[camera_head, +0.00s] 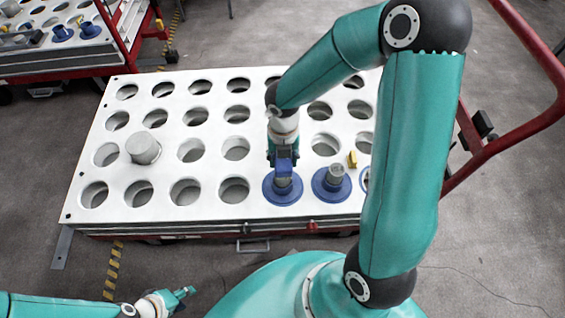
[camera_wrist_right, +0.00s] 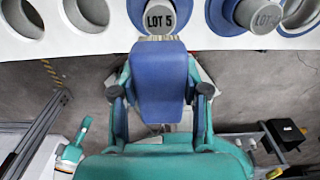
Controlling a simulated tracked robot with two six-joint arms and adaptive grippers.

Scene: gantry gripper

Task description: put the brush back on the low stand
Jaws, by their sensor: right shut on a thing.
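My right gripper (camera_head: 284,157) points down over the front part of the white holed plate. It is shut on a blue block-like thing (camera_wrist_right: 160,85), seen between its two fingers in the right wrist view. I cannot tell whether this is the brush; no bristles show. Directly below it in the head view is a blue round flange (camera_head: 270,195); contact between them is unclear. I cannot make out a low stand for certain. My left gripper (camera_head: 184,292) is low at the bottom left, away from the plate, and its opening is unclear.
The white plate (camera_head: 75,200) has rows of open holes. A grey cylinder (camera_head: 143,147) stands at its left. A second blue flange (camera_head: 331,186) with a grey top and a small yellow piece (camera_head: 352,159) are to the right. A red rail (camera_head: 530,128) bounds the right side.

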